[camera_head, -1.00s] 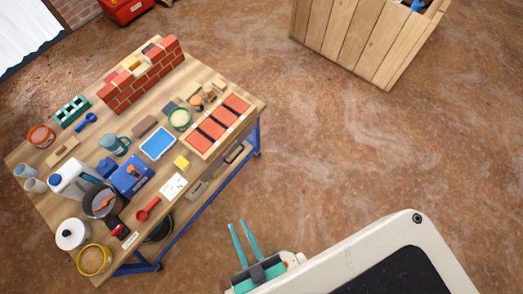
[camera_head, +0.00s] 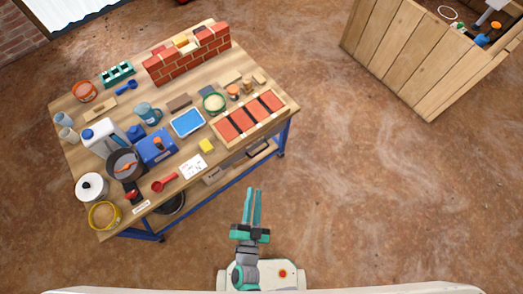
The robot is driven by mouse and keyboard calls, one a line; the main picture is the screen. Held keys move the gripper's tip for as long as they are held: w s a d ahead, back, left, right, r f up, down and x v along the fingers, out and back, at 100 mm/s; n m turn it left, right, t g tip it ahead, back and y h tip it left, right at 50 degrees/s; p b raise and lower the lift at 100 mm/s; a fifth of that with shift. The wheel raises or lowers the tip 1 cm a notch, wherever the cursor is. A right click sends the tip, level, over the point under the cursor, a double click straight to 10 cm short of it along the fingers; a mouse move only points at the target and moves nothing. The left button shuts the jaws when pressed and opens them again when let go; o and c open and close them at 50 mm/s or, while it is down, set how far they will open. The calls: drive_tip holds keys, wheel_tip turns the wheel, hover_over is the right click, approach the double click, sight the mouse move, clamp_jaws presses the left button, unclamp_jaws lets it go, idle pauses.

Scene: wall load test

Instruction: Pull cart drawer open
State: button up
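The cart is a wooden-topped workbench (camera_head: 228,75) on a blue frame, at the left. Its front side faces the lower right. A drawer front (camera_head: 214,175) shows below the top's front edge, with a dark opening (camera_head: 259,149) to its right. I cannot tell clearly whether the drawer is shut, and no handle is clear. My gripper (camera_head: 253,190) is in front of the cart, below and right of the drawer front in the picture. Its two teal fingers are a little apart, with nothing between them. It appears clear of the cart.
The top carries a small brick wall (camera_head: 190,55), a tray of red bricks (camera_head: 284,117), a blue box (camera_head: 156,146), pots and tools. A black bucket (camera_head: 172,205) is under the front edge. A wooden crate (camera_head: 392,55) stands at upper right. The floor right of the cart is clear.

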sight(261, 151)
drive_tip(key=w+a+f+m+g+h, duration=0.3)
drive_tip(key=w+f+m+g+h, duration=0.5)
drive_tip(key=w+f, duration=1.1)
drive_tip(key=w+d+f+t, duration=0.1)
drive_tip(key=w+d, duration=0.1)
drive_tip(key=w+d+f+m+t, duration=0.1)
drive_tip(key=w, duration=0.2)
drive_tip(key=w+d+f+m+y, duration=0.1)
drive_tip(key=w+d, duration=0.1)
drive_tip(key=w, duration=0.1)
drive_tip(key=shift+w+d+t, duration=0.1)
drive_tip(key=shift+d+t, duration=0.25)
drive_tip(key=shift+t, duration=0.05)
clamp_jaws()
